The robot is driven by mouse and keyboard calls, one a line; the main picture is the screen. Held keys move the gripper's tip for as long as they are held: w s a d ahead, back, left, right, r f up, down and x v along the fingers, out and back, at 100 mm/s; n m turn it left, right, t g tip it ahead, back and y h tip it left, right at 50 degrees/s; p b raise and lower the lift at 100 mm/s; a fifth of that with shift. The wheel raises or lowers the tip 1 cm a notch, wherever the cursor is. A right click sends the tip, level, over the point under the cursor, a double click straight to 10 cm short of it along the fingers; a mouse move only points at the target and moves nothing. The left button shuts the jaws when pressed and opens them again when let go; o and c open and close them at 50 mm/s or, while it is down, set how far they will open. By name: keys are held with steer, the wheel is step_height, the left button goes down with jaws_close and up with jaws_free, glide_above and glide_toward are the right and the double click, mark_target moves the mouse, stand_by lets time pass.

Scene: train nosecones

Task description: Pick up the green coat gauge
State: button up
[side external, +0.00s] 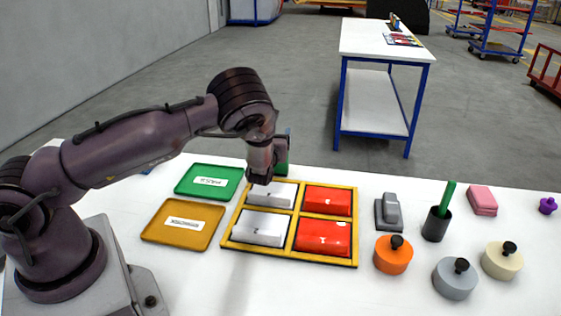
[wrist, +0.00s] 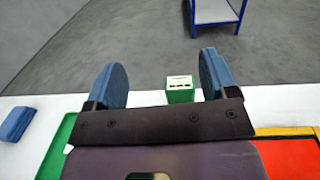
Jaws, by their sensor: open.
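The green box-shaped gauge (wrist: 180,92) stands upright near the far edge of the white table, with a pale panel with dark marks on top. In the wrist view it shows between my two blue fingers, closer to the right one and beyond them. My gripper (wrist: 164,76) is open and empty. In the side external view the gauge (side external: 282,160) is partly hidden behind my wrist. There my gripper is mostly hidden too, above the far side of the table.
A yellow-framed tray (side external: 228,243) holds silver and red blocks below my wrist. A green tray (side external: 183,182) and an amber tray (side external: 150,235) lie left. A dark cup (side external: 436,226) with a green stick and several knobbed discs stand right. A blue object (wrist: 17,123) lies far left.

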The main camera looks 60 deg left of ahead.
steer(key=shift+m+t+h, duration=0.4)
steer(key=shift+m+t, duration=0.1)
steer(key=f, duration=0.4)
steer(key=w+f, duration=0.1)
steer(key=f, duration=0.2)
steer(key=shift+w+d, duration=0.1)
steer(key=shift+d, duration=0.3)
steer(key=x, duration=0.5)
steer(key=shift+c, duration=0.3)
steer(key=c, duration=1)
